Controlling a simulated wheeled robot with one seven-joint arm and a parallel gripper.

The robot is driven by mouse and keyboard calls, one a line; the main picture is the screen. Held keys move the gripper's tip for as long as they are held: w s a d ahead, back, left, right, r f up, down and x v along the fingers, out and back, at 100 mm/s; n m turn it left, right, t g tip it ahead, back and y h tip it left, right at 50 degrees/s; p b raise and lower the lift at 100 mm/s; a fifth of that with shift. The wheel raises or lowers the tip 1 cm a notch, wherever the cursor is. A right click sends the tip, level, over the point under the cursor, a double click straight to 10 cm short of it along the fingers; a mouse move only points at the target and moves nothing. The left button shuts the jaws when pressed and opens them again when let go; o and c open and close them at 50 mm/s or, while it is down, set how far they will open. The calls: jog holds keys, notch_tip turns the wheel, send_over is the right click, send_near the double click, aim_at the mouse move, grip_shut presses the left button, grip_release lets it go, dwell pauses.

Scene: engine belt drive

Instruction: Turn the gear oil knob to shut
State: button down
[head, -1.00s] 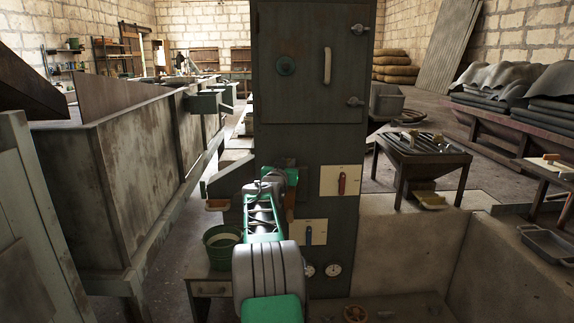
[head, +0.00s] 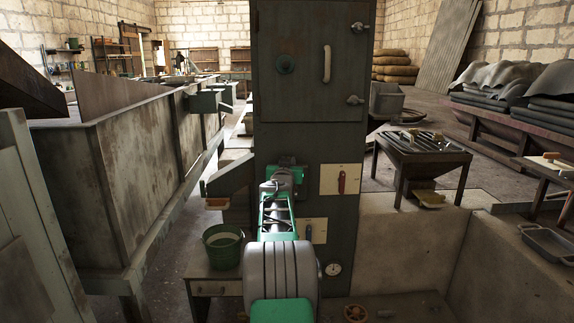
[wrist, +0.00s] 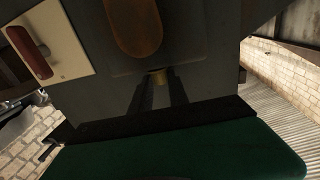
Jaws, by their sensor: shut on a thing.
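In the wrist view, a small brass-coloured knob (wrist: 158,78) stands out from the dark cabinet face. The two dark fingers of my gripper (wrist: 160,84) reach it, one on each side, and are shut on it. No label on the knob can be read, so I cannot tell its setting. In the head view, the tall grey-green cabinet (head: 310,130) stands straight ahead. My arm hides the knob and the fingertips there.
A red lever on a cream plate (head: 341,180) is right of my arm; in the wrist view it is at upper left (wrist: 28,50). A blue lever (head: 309,232) and a gauge (head: 333,269) are lower. An amber oval (wrist: 134,25) is close to the knob. A green bucket (head: 222,246) stands left.

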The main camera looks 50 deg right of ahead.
jog(key=n+t+y+p, duration=0.1)
jog(key=n+t+y, duration=0.1)
jog(key=y, duration=0.1)
jog(key=d+n+t+y+p, duration=0.1)
jog(key=n+t+y+p, duration=0.1)
jog(key=s+n+t+y+p, duration=0.1)
jog(key=n+t+y+p, duration=0.1)
jog(key=n+t+y, duration=0.1)
jog(key=shift+s+d+r+y, duration=0.1)
jog(key=shift+d+y, duration=0.1)
jog(key=shift+y, duration=0.1)
jog(key=shift+n+y+p, duration=0.3)
jog(key=shift+y+p, duration=0.1)
jog(key=shift+p, duration=0.2)
jog(key=c, duration=1.3)
grip_release()
jog(key=shift+o, duration=0.2)
jog(key=shift+a+f+h+b, duration=0.1)
jog(key=shift+f+h+b, duration=0.15)
jog(key=shift+b, duration=0.35)
